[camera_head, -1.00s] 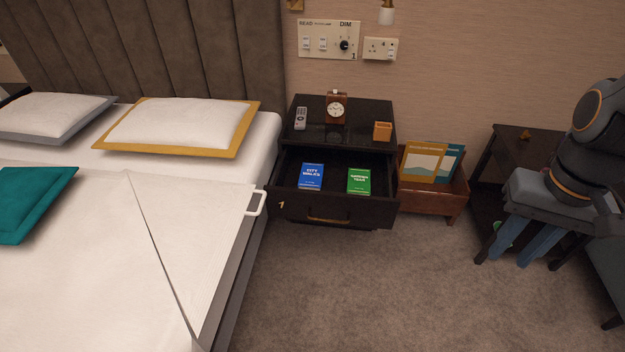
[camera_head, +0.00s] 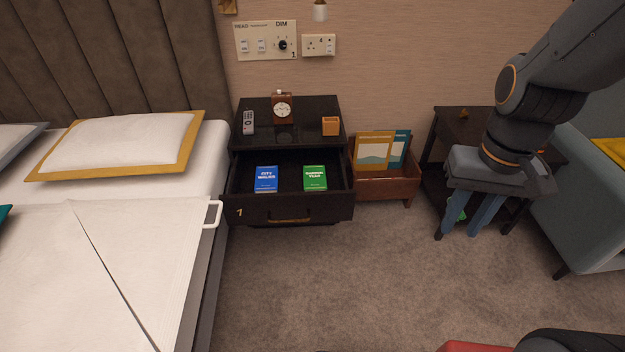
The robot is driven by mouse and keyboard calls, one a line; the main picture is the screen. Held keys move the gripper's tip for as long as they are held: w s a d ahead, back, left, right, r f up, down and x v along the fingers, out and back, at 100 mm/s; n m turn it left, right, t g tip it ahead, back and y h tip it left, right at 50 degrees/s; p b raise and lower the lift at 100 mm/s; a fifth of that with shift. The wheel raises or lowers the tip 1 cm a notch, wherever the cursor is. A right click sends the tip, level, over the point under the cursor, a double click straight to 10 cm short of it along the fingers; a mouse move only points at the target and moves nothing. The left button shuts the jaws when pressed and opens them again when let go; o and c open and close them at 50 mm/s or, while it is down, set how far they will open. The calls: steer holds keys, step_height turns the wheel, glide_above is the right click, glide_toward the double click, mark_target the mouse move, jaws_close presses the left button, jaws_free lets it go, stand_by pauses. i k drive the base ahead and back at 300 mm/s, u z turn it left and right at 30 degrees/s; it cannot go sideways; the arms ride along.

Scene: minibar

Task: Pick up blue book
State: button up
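The blue book (camera_head: 266,179), with "CITY WALKS" on its cover, lies flat in the open drawer (camera_head: 290,209) of the black nightstand, on the left side. A green book (camera_head: 315,178) lies to its right with a gap between them. My gripper (camera_head: 456,233) hangs pointing down at the right, well away from the drawer. Its two blue fingers are apart with nothing seen held between them. A small green thing (camera_head: 456,204) shows behind the fingers; I cannot tell what it is.
On the nightstand top (camera_head: 300,135) are a remote (camera_head: 248,123), a clock (camera_head: 282,109) and an orange cup (camera_head: 330,126). A wooden rack (camera_head: 390,188) stands right of it. The bed (camera_head: 150,235) is at left, an armchair (camera_head: 592,210) at right. Carpet (camera_head: 340,275) in front is clear.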

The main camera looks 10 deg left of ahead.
mark_target(267, 181)
steer(key=z, duration=0.3)
steer(key=k, duration=0.35)
steer(key=u, duration=1.15)
steer(key=i, duration=1.15)
steer(key=z, duration=0.35)
